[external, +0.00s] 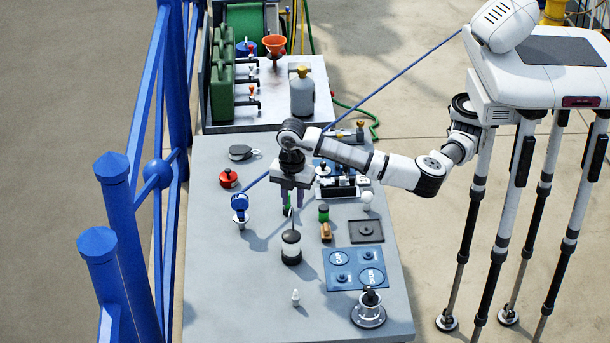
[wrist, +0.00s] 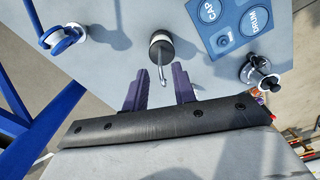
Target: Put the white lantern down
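The white lantern (external: 291,247), a short white cylinder with black top and bottom bands and a thin upright handle, appears to stand upright on the grey table (external: 230,290). In the wrist view the lantern (wrist: 161,48) is just beyond my fingertips, its hooked handle reaching toward the gap between them. My gripper (external: 291,203) is above the lantern, pointing down. In the wrist view my gripper (wrist: 160,88) has its two dark fingers clearly apart, and nothing shows clamped between them.
A blue mat (external: 354,268) with round outlines lies right of the lantern, with a metal fitting (external: 369,310) in front. The front-left table is clear.

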